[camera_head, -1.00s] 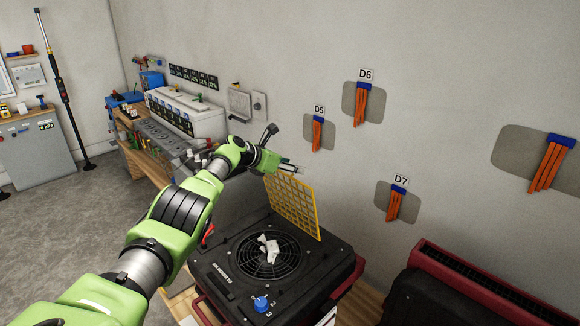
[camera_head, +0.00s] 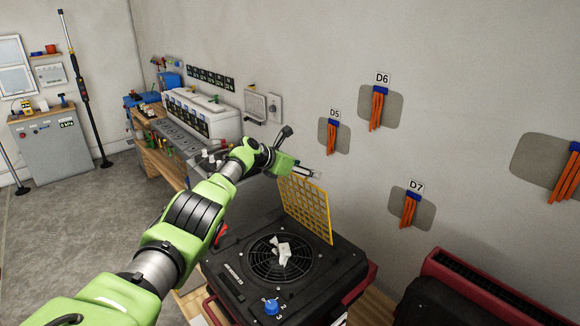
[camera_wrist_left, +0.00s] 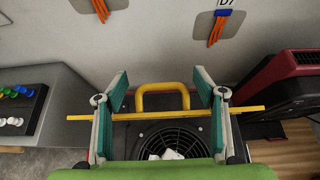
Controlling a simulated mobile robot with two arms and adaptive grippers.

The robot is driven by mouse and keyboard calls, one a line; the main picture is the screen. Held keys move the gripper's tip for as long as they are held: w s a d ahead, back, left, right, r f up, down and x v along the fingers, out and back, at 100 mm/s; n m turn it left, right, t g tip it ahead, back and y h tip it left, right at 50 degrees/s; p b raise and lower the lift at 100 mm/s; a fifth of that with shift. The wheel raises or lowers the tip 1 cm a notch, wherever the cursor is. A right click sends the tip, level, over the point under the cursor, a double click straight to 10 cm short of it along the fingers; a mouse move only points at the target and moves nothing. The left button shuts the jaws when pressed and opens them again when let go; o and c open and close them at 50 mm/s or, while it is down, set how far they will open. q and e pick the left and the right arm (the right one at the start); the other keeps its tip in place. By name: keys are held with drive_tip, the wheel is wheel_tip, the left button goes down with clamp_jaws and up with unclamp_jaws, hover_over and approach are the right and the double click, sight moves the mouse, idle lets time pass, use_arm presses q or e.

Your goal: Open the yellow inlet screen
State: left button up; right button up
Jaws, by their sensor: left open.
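The yellow inlet screen (camera_head: 306,207) is a grid panel. It stands raised, roughly upright, at the wall-side edge of the black blower unit (camera_head: 330,268). In the left wrist view the screen (camera_wrist_left: 235,109) shows nearly edge-on, with a yellow loop handle (camera_wrist_left: 163,86) on its edge. My left gripper (camera_head: 312,173) is open at the screen's top edge. In the wrist view the left gripper's fingers (camera_wrist_left: 160,82) are on either side of the handle, apart from it. My right gripper is not in view.
White scraps (camera_head: 283,250) lie on the round fan grille (camera_head: 266,262), which is uncovered. A blue knob (camera_head: 271,306) is at the unit's front. The wall with orange-strip plates (camera_head: 411,208) is close behind the screen. A red-and-black unit (camera_head: 470,285) stands to the right.

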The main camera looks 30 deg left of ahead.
use_arm(q)
drive_tip(key=shift+v, duration=1.2)
drive_tip(key=v, duration=0.8)
drive_tip(key=shift+s, duration=0.45)
